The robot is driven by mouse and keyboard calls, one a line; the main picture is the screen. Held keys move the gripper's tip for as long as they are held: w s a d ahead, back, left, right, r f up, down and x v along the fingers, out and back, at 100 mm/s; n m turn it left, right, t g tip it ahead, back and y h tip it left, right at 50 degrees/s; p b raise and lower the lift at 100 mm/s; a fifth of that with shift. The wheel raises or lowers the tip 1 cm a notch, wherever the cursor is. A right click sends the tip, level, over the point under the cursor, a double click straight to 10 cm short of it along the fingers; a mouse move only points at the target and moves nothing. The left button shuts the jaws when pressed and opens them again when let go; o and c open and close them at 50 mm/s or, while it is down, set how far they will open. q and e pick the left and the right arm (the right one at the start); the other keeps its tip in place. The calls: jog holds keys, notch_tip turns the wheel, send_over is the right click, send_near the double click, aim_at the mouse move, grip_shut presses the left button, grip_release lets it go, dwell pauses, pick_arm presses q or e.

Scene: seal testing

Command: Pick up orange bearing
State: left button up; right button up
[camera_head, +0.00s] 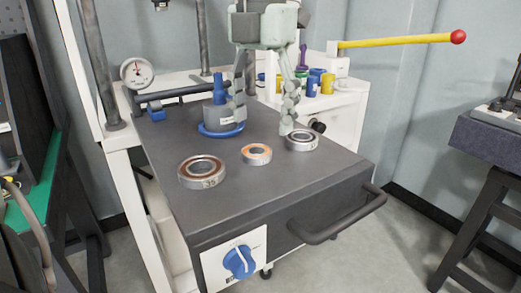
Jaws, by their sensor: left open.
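The orange bearing (257,160), a small ring with an orange band, lies flat on the dark machine top (245,203), between two other bearings. A larger bearing with a brownish ring (203,182) lies to its left. A grey bearing (302,147) lies to its right. My left gripper (262,125) hangs above and behind the orange bearing, fingers pointing down and spread apart, with nothing seen between them. Its right finger is close to the grey bearing; whether they touch is unclear. My right gripper is not in view.
A blue-based cylindrical part (221,117) stands behind the bearings, by the left finger. A dial gauge (137,72) and steel posts stand at the back left. A yellow lever (400,41) and coloured cups (327,83) are behind right. The machine top's front is clear.

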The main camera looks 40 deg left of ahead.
pick_arm(q)
jog(key=f, duration=0.4)
jog(key=shift+s+a+f, duration=0.35)
jog(key=shift+a, duration=0.05)
jog(key=shift+f, duration=0.2)
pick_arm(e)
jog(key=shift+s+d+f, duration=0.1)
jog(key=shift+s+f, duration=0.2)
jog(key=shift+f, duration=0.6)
pick_arm(q)
jog(key=shift+c, duration=0.6)
jog(key=shift+w, duration=0.1)
jog(key=c, duration=1.2)
